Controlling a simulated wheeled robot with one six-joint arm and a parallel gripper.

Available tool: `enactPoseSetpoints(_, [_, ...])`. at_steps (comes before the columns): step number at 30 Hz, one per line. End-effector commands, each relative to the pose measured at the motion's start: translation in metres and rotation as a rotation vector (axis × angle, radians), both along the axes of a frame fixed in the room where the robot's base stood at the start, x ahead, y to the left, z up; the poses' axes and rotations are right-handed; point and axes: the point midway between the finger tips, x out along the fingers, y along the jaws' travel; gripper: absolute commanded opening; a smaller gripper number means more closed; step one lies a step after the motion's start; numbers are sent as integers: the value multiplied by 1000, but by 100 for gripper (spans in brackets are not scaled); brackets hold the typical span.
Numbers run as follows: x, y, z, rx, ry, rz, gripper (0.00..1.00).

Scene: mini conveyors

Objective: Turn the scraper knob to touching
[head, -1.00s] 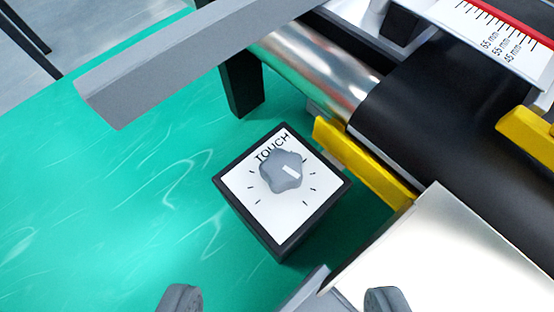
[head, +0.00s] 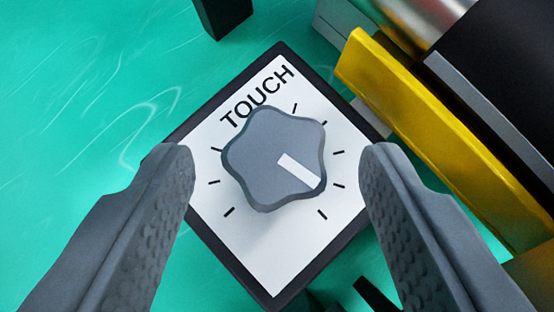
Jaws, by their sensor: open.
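The scraper knob (head: 262,155) is a grey, lobed knob on a white square dial plate (head: 270,245) with a black frame. The word TOUCH is printed at the plate's upper left edge, and short tick marks ring the knob. The knob's white pointer bar points to the lower right, away from the word TOUCH. My gripper (head: 277,165) is open, with one finger on each side of the knob, over the plate's left and right edges. Gaps show between both fingers and the knob. How high the fingertips are above the plate is hard to tell.
A yellow bar (head: 440,140) runs diagonally along the conveyor on the right, close to my right finger. The black belt (head: 510,60) and a metal roller (head: 425,20) lie beyond it. A dark post (head: 222,15) stands at the top. The green surface (head: 75,90) is clear at left.

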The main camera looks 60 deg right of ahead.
Motion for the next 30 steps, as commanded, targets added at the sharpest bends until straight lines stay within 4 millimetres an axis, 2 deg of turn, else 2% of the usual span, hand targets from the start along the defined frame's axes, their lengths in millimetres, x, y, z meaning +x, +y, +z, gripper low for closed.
enactPoseSetpoints(5, [0,0,0,0,0,0,54])
enactPoseSetpoints(8, [0,0,0,0,0,0,39])
enactPoseSetpoints(12, [0,0,0,0,0,0,11])
enactPoseSetpoints(13, [0,0,0,0,0,0,10])
enactPoseSetpoints(22, [-1,0,0,0,0,35,10])
enactPoseSetpoints(30, [-5,-3,0,0,-1,192,10])
